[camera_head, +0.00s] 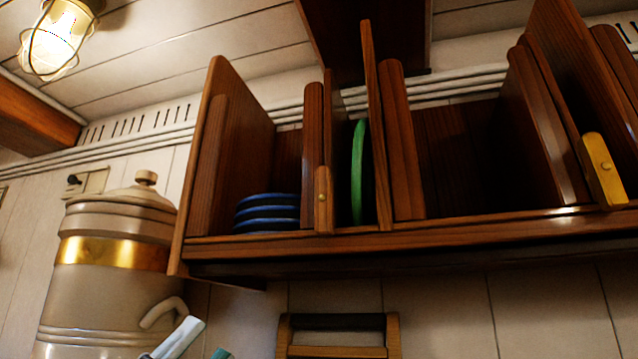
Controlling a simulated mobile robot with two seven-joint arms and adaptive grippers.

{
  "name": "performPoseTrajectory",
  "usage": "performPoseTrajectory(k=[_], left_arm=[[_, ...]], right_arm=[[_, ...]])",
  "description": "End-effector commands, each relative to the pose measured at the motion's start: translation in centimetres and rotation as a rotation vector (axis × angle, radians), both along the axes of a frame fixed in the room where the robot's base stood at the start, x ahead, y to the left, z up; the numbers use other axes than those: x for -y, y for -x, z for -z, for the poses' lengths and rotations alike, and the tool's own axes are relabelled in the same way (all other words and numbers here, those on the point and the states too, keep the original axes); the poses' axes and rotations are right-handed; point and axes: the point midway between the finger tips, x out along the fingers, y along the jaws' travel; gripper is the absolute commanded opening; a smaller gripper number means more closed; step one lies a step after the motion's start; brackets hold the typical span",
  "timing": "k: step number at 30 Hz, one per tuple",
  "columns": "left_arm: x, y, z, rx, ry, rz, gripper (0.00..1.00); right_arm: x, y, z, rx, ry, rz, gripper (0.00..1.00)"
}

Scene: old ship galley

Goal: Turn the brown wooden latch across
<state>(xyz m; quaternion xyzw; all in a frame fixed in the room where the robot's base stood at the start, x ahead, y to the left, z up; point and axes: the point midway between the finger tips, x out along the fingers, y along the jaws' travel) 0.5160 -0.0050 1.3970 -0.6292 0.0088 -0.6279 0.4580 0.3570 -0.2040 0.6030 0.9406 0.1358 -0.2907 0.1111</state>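The brown wooden latch (322,201) is a small upright block with a brass pin. It sits at the front of the dark wooden rack (440,238), on the post between the blue plates (268,213) and the green plate (358,172). It stands upright along the post. What I take to be my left gripper (198,340) shows only in part at the bottom edge, as a pale finger and a teal tip. It is below and left of the latch, apart from it. Its opening is not clear. My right gripper is not in view.
A yellow latch (604,170) with a pin is on the rack at the right. A large beige urn (105,285) with a brass band stands at the left. A wooden frame (338,351) is below the rack. A caged lamp (50,42) hangs at upper left.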

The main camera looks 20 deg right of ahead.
Motion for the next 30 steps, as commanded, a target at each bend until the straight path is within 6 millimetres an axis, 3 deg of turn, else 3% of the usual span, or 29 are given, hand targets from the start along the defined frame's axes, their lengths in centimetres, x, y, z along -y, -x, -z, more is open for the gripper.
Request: performPoseTrajectory(k=[1,3,7,12,15,22,30], left_arm=[[2.0,1.8,-1.7,0.082,-0.069,0.018,0.33],[4.6,3.9,-3.1,0.176,-0.171,0.04,0.33],[9.0,7.3,-4.5,0.334,-0.372,0.048,0.33],[13.5,9.9,-5.1,0.496,-0.647,-0.003,0.33],[15.3,10.3,-5.3,0.565,-0.808,-0.068,0.33],[16.5,9.3,-7.5,0.641,-1.136,-0.32,0.33],[13.4,7.9,-14.3,0.577,-1.359,-0.738,0.33]], right_arm=[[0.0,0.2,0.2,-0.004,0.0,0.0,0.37],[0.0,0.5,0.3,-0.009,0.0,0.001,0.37],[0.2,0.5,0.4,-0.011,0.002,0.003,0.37],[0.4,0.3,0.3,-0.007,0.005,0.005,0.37],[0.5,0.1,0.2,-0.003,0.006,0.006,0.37],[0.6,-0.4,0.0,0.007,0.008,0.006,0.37],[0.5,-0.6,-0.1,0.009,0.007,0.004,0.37]])
